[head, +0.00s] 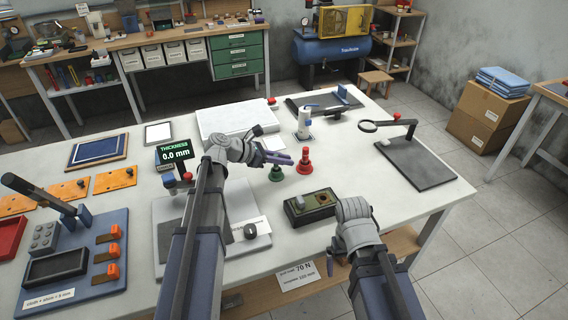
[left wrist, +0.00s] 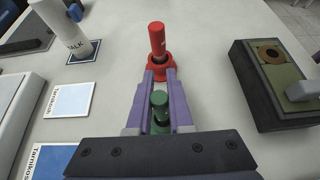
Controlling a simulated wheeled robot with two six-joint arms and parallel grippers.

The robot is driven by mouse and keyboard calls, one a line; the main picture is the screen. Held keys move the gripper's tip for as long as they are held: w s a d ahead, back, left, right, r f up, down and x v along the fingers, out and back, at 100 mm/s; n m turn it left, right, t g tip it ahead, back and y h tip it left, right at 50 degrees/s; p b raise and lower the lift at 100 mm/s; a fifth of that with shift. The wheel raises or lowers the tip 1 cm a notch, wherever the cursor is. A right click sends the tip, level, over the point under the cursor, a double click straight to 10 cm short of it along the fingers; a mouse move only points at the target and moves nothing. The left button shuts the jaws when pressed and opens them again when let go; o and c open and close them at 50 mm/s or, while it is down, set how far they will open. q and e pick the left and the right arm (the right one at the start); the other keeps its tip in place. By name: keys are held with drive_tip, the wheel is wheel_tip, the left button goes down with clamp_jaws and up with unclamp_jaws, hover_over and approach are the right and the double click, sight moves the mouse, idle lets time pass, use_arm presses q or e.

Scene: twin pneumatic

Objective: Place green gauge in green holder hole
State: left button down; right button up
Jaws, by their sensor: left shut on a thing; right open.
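A green gauge (left wrist: 159,100) shows between the two purple fingers of my left gripper (left wrist: 160,82), which is shut on it. The gauge stands upright at a green ring-like base (left wrist: 160,127); the fingers hide part of both. In the head view, my left gripper (head: 282,157) reaches from the left just above the green base (head: 276,174). I cannot tell whether the gauge is seated in the base or lifted. My right gripper (head: 333,262) is open, low near the table's front edge, mostly hidden by its wrist.
A red gauge (head: 305,155) stands in a red base just beyond the green one. A dark box (head: 310,208) with a green top and a brown-ringed hole (left wrist: 270,54) lies to the right. A white bottle (head: 304,122) stands behind.

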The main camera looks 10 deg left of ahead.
use_arm(q)
drive_tip(key=shift+f, duration=0.15)
drive_tip(key=c, duration=0.8)
unclamp_jaws()
drive_tip(key=shift+r, duration=0.25)
drive_tip(key=shift+s+a+r+p, duration=0.15)
drive_tip(key=shift+a+r+p, duration=0.1)
drive_tip(key=shift+r+p, duration=0.05)
drive_tip(key=shift+p+v, duration=2.6)
drive_tip(key=shift+v, duration=3)
drive_tip(key=shift+s+f, duration=0.1)
drive_tip(key=shift+f, duration=0.05)
